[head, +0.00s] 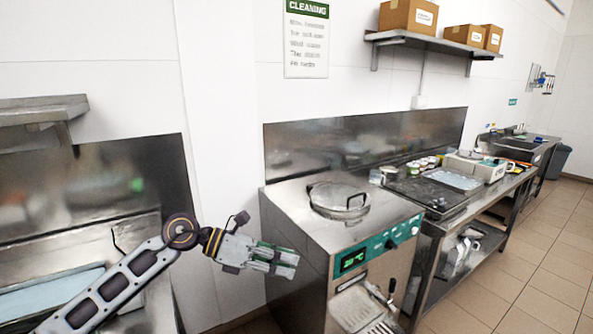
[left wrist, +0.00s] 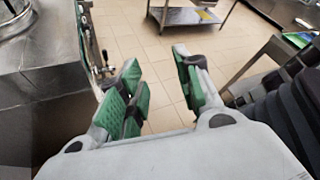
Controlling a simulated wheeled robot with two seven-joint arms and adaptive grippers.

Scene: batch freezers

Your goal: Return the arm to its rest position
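My left arm comes in from the left in the head view. Its left gripper (head: 275,262) is raised in front of the left side of the batch freezer (head: 300,240) and points right. In the left wrist view the two green-padded fingers of the left gripper (left wrist: 160,92) stand apart with bare floor showing between them, so it is open and empty. The freezer's front edge and dispensing parts show at the left of that view. My right gripper is not in the head view.
The freezer has a lidded top (head: 338,200), a green display (head: 352,260) and a drip tray (head: 362,310). A steel bench (head: 445,225) with containers runs to its right. A steel counter stands at the far left. The tiled floor (head: 520,270) at right is clear.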

